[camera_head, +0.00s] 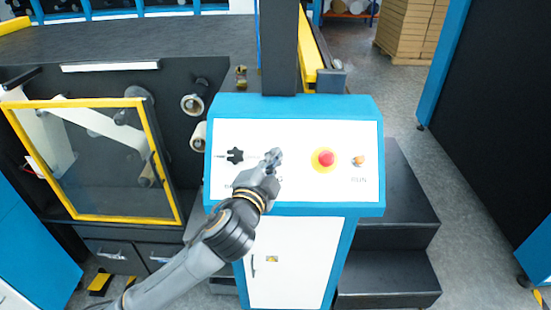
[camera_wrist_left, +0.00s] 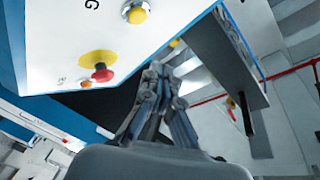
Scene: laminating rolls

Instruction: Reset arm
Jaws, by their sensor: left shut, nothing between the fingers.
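My left arm comes in from the lower left in the head view, and my left gripper (camera_head: 274,157) is in front of the white control panel (camera_head: 290,132). The gripper is shut and empty. Its closed fingers also show in the left wrist view (camera_wrist_left: 155,85). In the head view the gripper covers part of the panel between a black knob (camera_head: 235,156) and a red button on a yellow disc (camera_head: 325,159). In the left wrist view the red button (camera_wrist_left: 102,73) and a yellow button (camera_wrist_left: 136,13) show left of and above the fingers. My right gripper is not in view.
An orange button (camera_head: 358,161) is at the panel's right. A yellow-framed clear door (camera_head: 170,180) stands at the left. Black steps (camera_head: 395,222) are right of the console, and stacked boxes (camera_head: 411,30) stand at the back. Grey floor (camera_head: 400,115) is open at the right.

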